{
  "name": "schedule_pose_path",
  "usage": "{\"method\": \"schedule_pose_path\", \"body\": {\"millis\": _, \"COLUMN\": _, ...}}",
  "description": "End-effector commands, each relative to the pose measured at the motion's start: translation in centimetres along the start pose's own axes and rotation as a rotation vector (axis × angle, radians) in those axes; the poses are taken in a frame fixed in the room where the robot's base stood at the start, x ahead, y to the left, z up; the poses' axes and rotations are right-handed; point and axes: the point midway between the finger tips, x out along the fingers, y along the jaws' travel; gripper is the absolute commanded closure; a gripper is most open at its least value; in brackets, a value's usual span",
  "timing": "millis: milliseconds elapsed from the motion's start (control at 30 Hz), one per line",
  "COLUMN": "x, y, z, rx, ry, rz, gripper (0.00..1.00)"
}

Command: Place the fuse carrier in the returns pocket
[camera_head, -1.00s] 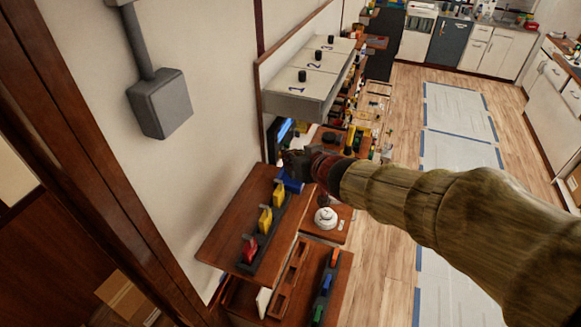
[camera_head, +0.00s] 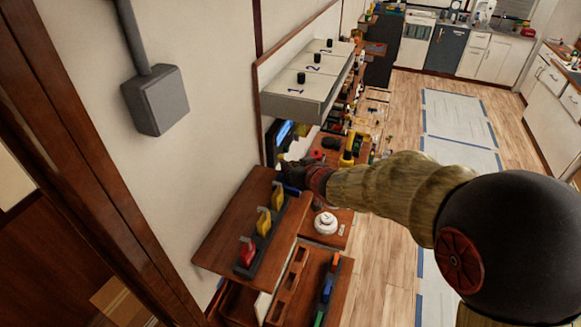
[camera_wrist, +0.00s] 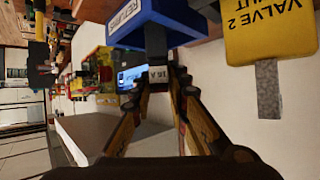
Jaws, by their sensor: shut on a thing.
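My gripper (camera_wrist: 161,78) is shut on the fuse carrier (camera_wrist: 156,42), a dark grey block with a white "16 A" label. The blue returns pocket (camera_wrist: 182,14), lettered RETURNS, is right at the carrier's far end in the wrist view. The carrier's body overlaps the pocket's face there; I cannot tell whether they touch or whether any of it is inside. In the head view my gripper (camera_head: 297,171) is at the far end of the brown shelf, just by the blue pocket (camera_head: 291,189). The carrier cannot be made out there.
A yellow "VALVE 2" tag (camera_wrist: 270,32) hangs close beside the pocket. Red (camera_head: 246,252) and yellow (camera_head: 263,222) tags stand in a row on the brown shelf (camera_head: 224,235). A grey numbered box (camera_head: 296,101) juts from the wall beyond. A white round object (camera_head: 325,223) sits below right.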

Motion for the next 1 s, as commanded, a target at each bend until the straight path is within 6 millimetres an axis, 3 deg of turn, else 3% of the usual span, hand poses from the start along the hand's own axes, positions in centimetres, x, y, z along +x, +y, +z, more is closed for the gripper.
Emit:
{"method": "schedule_pose_path", "body": {"millis": 267, "x": 0.14, "y": 0.0, "z": 0.25, "rx": 0.001, "ry": 0.0, "rz": 0.0, "gripper": 1.0}}
{"method": "schedule_pose_path", "body": {"millis": 300, "x": 0.16, "y": 0.01, "z": 0.31, "rx": 0.001, "ry": 0.0, "rz": 0.0, "gripper": 0.83}}
{"method": "schedule_pose_path", "body": {"millis": 600, "x": 0.11, "y": 0.0, "z": 0.22, "rx": 0.001, "ry": 0.0, "rz": 0.0, "gripper": 0.66}}
{"method": "schedule_pose_path", "body": {"millis": 1000, "x": -0.25, "y": 0.0, "z": -0.23, "rx": 0.001, "ry": 0.001, "rz": 0.0, "gripper": 0.66}}
